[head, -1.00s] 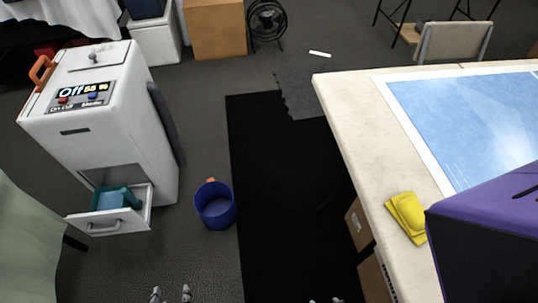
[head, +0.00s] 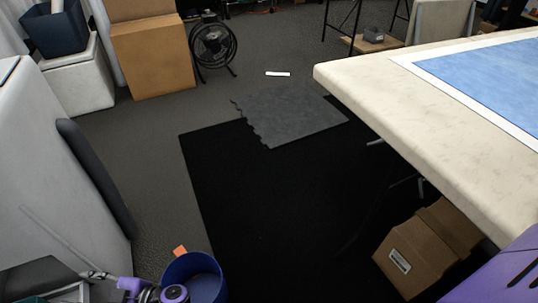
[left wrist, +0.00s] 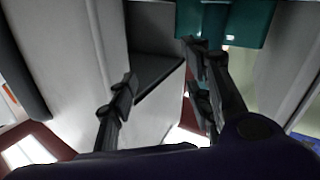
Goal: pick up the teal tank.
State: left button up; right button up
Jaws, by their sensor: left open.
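The teal tank (left wrist: 252,22) shows at the top right of the left wrist view, cut off by the picture's edge. My left gripper (left wrist: 165,88) is open there. The finger on the right overlaps the tank's lower edge; I cannot tell whether it touches. Nothing shows clasped between the fingers. In the head view my left gripper (head: 96,275) is at the lower left, in front of the white machine (head: 45,165). The tank cannot be made out in the head view. My right gripper is out of view.
A blue bucket (head: 205,285) stands on the floor close to my left wrist. A pale table (head: 420,120) fills the right side, with a cardboard box (head: 408,262) beneath it. A black mat (head: 280,210) covers clear floor between. A fan (head: 213,48) stands at the back.

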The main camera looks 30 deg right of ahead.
pick_arm(q)
jog(key=s+a+g+y, duration=0.2)
jog(key=s+a+g, duration=0.1)
jog(key=s, duration=0.2)
jog(key=b+x, duration=0.1)
jog(key=x, duration=0.6)
jog(key=shift+w, duration=0.1)
jog(key=shift+r, duration=0.1)
jog(key=c, duration=0.6)
grip_shut()
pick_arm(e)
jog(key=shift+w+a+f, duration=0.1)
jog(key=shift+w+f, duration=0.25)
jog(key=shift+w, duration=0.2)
